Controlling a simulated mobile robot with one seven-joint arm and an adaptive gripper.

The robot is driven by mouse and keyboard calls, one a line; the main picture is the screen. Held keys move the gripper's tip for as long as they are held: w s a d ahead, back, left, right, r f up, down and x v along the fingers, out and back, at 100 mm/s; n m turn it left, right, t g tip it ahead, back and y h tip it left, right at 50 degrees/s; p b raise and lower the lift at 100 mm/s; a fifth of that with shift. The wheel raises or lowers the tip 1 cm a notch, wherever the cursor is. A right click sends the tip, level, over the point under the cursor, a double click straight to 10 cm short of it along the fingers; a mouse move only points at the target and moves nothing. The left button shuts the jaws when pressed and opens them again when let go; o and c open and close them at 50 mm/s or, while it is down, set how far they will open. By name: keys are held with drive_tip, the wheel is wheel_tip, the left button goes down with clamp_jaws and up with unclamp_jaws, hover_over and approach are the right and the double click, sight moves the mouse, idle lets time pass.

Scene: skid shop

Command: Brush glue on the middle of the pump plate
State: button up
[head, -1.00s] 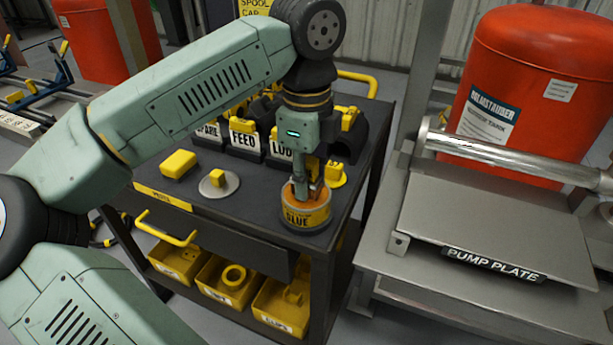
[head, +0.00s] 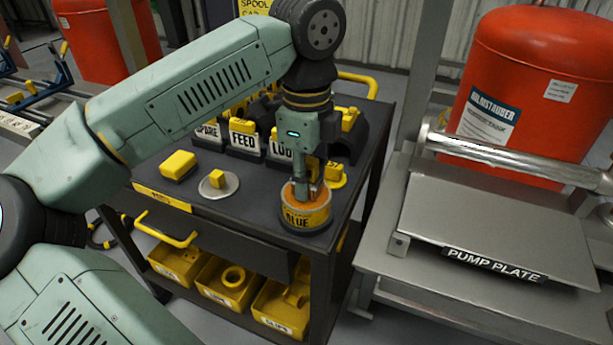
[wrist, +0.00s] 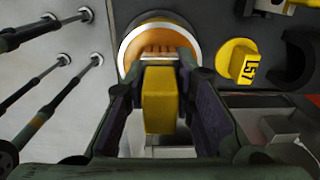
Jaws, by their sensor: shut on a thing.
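The glue pot (head: 305,215), a yellow tin labelled GLUE, stands at the front right corner of the black cart top. My gripper (head: 308,183) is directly above the pot, pointing down. In the wrist view my gripper (wrist: 160,100) is shut on the yellow handle of the glue brush (wrist: 160,97). The brush's wide head reaches down into the pot (wrist: 128,45), over the orange glue; how deep it sits I cannot tell. The pump plate (head: 495,225) is a flat grey plate with a black PUMP PLATE label on its front edge, on the metal skid at right. Its middle looks bare.
The cart (head: 255,200) also holds a yellow block (head: 178,165), a round disc with a yellow knob (head: 218,183) and labelled holders behind. A metal pipe (head: 510,162) runs along the plate's back edge, before a red tank (head: 520,90). A gap separates cart and skid.

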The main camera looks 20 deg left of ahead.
sight(307, 159)
drive_tip(key=shift+r+p, duration=2.1)
drive_tip(key=shift+r, duration=1.35)
